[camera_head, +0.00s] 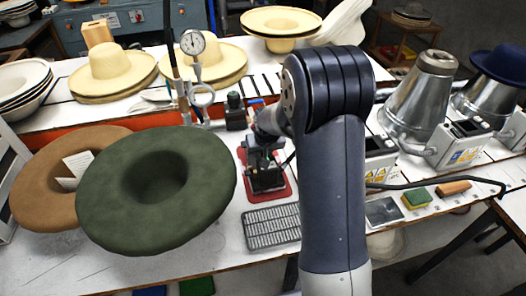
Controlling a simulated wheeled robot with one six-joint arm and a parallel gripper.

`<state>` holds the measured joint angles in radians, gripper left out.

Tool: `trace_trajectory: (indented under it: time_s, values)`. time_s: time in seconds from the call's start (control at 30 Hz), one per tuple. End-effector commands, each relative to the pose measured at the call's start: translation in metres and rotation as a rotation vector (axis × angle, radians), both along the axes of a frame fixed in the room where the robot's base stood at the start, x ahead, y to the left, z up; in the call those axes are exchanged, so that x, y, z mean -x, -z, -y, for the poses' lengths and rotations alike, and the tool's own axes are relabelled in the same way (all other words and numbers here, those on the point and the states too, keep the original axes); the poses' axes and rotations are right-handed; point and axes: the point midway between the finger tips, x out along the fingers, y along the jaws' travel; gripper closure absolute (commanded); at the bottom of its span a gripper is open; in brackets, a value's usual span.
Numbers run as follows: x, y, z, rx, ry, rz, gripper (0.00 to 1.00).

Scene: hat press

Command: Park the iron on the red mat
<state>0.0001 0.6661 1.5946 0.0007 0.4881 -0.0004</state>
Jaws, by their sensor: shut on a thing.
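The red mat (283,194) lies on the white bench in the middle of the view, mostly covered from above. My gripper (262,153) is over the mat, pointing down, and is shut on the dark iron (266,181). The iron is over the mat's area. My arm hides part of the right side, and I cannot tell whether the iron's sole touches the mat.
A grey slotted metal plate (272,228) lies just in front of the mat. A green felt hat (150,215) and a brown hat (35,190) are at left. A gauge (193,42) stands behind. Metal cones (420,95), a sponge (416,198) and a cable are at right.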

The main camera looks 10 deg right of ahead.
Motion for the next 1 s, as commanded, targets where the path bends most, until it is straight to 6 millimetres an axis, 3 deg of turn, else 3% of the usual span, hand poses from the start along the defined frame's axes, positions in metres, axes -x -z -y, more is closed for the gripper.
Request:
trace_trajectory:
  time_s: [0.17, 0.2, 0.5, 0.77, 1.0]
  values:
    - [-0.002, -0.002, 0.000, 0.000, 0.000, 0.010, 1.00]
    - [-0.002, -0.002, 0.000, 0.000, 0.000, 0.009, 0.75]
    - [-0.001, 0.000, 0.000, 0.000, 0.000, 0.004, 0.50]
    - [0.002, 0.003, 0.000, 0.000, 0.000, -0.005, 0.50]
    - [0.009, -0.021, 0.000, 0.000, 0.000, 0.004, 0.50]
